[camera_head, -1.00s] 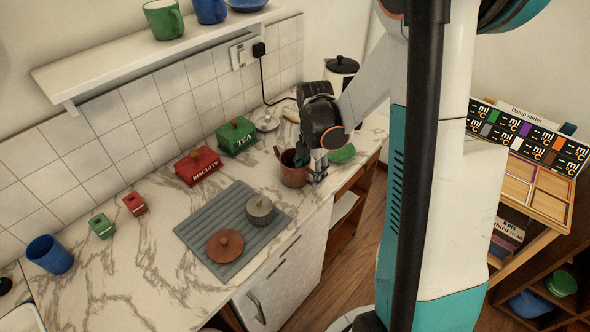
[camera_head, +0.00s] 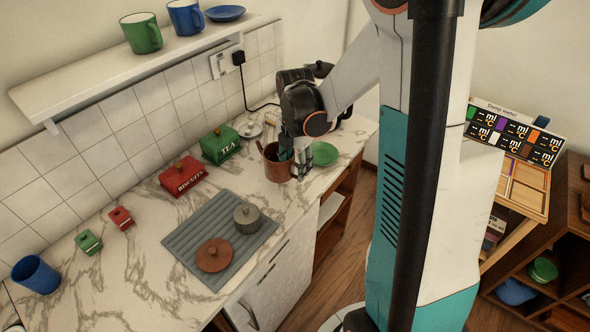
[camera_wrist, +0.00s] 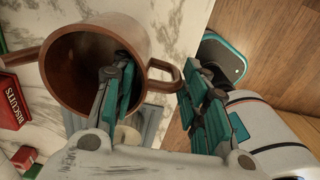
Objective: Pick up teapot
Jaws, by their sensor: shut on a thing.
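The teapot is a lidless brown pot (camera_head: 274,169) at the right end of the marble counter. In the wrist view the teapot (camera_wrist: 88,62) shows its open mouth, a spout at left and a handle at right. My gripper (camera_wrist: 158,82) is shut on its handle side, with one finger inside the mouth and the other outside by the handle. In the head view my gripper (camera_head: 293,160) covers the pot's right side. The pot appears slightly above the counter; its underside is hard to see. A brown lid (camera_head: 214,255) lies on the grey ridged mat (camera_head: 238,245).
A green plate (camera_head: 325,153) is just right of the pot. A green TEA tin (camera_head: 221,146) and a red BISCUITS tin (camera_head: 186,177) stand at left. The wall shelf (camera_head: 105,85) hangs above.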

